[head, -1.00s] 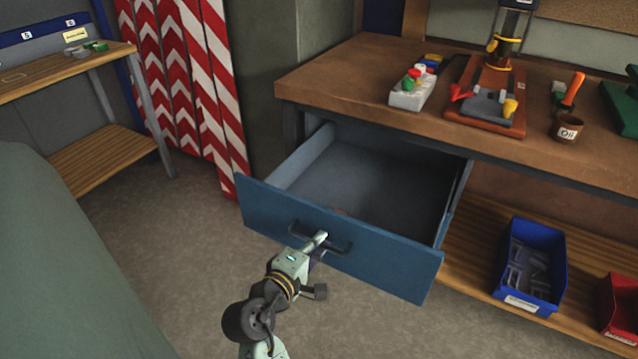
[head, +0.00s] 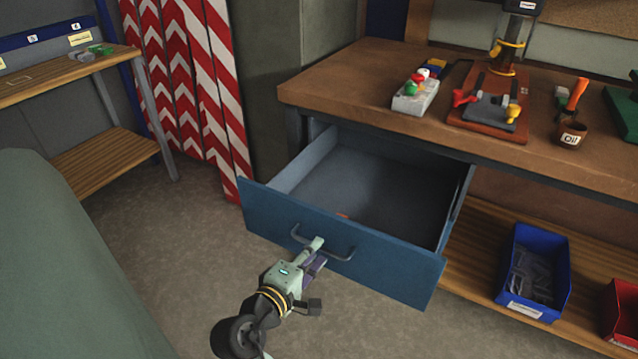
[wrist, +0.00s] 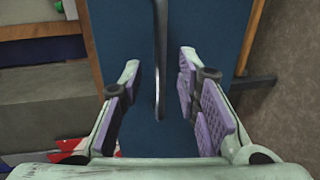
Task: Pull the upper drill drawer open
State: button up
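The blue upper drawer (head: 385,262) stands pulled well out from under the workbench, and its grey inside shows. A small orange thing (head: 343,216) lies partly visible behind its front panel. The dark bar handle (head: 340,256) is on the drawer front; it also shows in the wrist view (wrist: 160,50). My gripper (head: 316,252) is at the handle, in front of the panel. In the wrist view my gripper (wrist: 163,98) is open, with purple pads spread apart. The handle bar lies between the finger lines, with clear space on both sides.
The wooden workbench (head: 350,80) holds a drill stand (head: 490,115), a switch box (head: 415,95) and an oil pot (head: 572,135). A blue bin (head: 535,275) and a red bin (head: 622,315) stand on the lower shelf. Striped barriers (head: 190,90) lean left. Floor before the drawer is clear.

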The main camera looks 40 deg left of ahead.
jog(key=v, duration=0.9)
